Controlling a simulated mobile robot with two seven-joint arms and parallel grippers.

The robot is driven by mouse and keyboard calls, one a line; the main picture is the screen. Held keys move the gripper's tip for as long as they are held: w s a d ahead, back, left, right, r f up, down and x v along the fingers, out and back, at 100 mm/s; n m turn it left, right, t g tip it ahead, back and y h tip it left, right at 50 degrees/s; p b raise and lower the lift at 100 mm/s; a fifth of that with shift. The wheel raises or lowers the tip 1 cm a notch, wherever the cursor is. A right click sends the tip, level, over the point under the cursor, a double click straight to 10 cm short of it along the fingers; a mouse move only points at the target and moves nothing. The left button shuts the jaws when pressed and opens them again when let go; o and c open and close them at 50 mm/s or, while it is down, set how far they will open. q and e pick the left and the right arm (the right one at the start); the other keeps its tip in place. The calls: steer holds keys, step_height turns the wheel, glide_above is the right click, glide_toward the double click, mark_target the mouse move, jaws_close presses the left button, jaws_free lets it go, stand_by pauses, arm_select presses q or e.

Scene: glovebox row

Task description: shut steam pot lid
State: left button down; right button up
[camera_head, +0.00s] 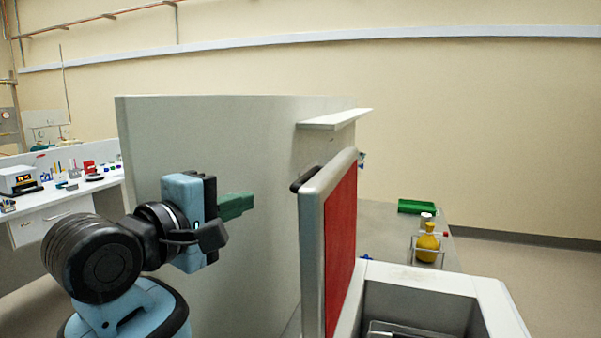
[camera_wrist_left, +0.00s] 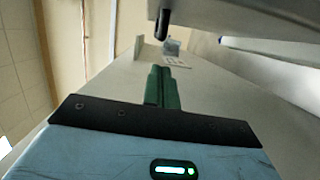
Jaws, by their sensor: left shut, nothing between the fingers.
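The steam pot (camera_head: 490,300) is a pale box at the lower right of the head view, with its open top showing a dark grey inside. Its lid (camera_head: 312,255) stands upright at the pot's left side, grey outside and red on the inner face (camera_head: 341,250). A black handle (camera_head: 312,178) sits near the lid's top edge. My left gripper (camera_head: 250,199) has green fingers, shut and empty, left of the lid and apart from it. The fingers also show in the left wrist view (camera_wrist_left: 162,88), with a black rod end, probably the handle (camera_wrist_left: 162,24), beyond them. My right gripper is not in view.
A tall grey panel (camera_head: 150,140) stands behind my left gripper, with a small shelf (camera_head: 336,119) at its right. A green tray (camera_head: 416,206) and a yellow flask (camera_head: 427,243) in a rack stand behind the pot. A cluttered bench (camera_head: 52,226) is at far left.

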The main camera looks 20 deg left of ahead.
arm_select(q)
steer(key=w+d+r, duration=0.3)
steer(key=w+d, duration=0.4)
steer(key=w, duration=0.1)
steer(key=shift+w+n+t, duration=0.3)
steer(key=shift+w, duration=0.05)
stand_by(0.4)
steer(key=shift+w+d, duration=0.1)
stand_by(0.4)
